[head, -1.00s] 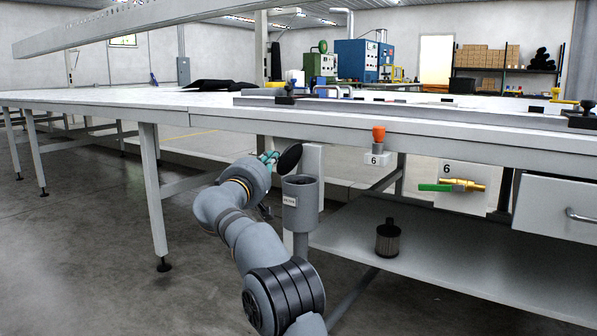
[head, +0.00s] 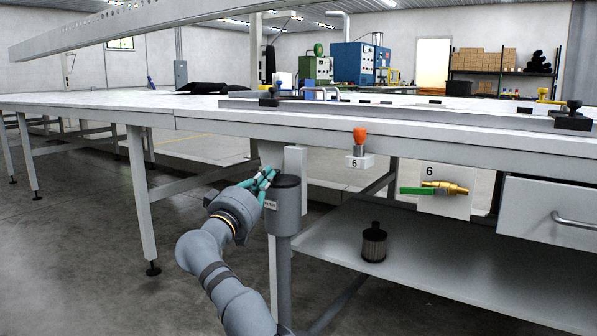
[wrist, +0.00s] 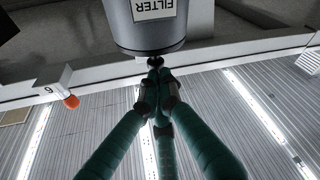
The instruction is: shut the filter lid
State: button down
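The grey filter canister (head: 284,212) stands on a post under the table's front edge. The canister, labelled FILTER, also shows upside down in the wrist view (wrist: 150,30). My gripper (head: 270,176) has teal fingers and is at the canister's upper left side, near the lid. In the wrist view its fingertips (wrist: 157,75) are drawn together with nothing visible between them, close to a small dark piece at the canister's rim. Contact cannot be made out.
A dark filter cartridge (head: 374,243) stands on the lower shelf (head: 430,265). To the right are an orange-capped fitting (head: 360,138), a green-handled valve (head: 430,189) and a drawer (head: 550,208). The long table (head: 400,130) is above. Open floor lies to the left.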

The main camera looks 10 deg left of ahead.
jog(key=shift+s+d+f, duration=0.1)
jog(key=shift+s+f, duration=0.05)
jog(key=shift+f, duration=0.3)
dwell(0.5)
notch_tip(320, 180, up, 5)
jog(key=p, duration=0.4)
jog(key=s+a+f+b, duration=0.4)
jog(key=s+b, duration=0.1)
jog(key=s, duration=0.3)
jog(key=shift+s+f, duration=0.2)
jog(key=shift+s, duration=0.05)
jog(key=s+d+r+p+x, duration=0.1)
jog(key=d+p+x, duration=0.1)
jog(key=p+x, duration=0.5)
jog(key=w+f+b, duration=0.1)
jog(key=b, duration=0.2)
jog(key=w+f+b, duration=0.2)
jog(key=b, duration=0.1)
jog(key=shift+d+f+b, duration=0.25)
jog(key=shift+f+b, duration=0.05)
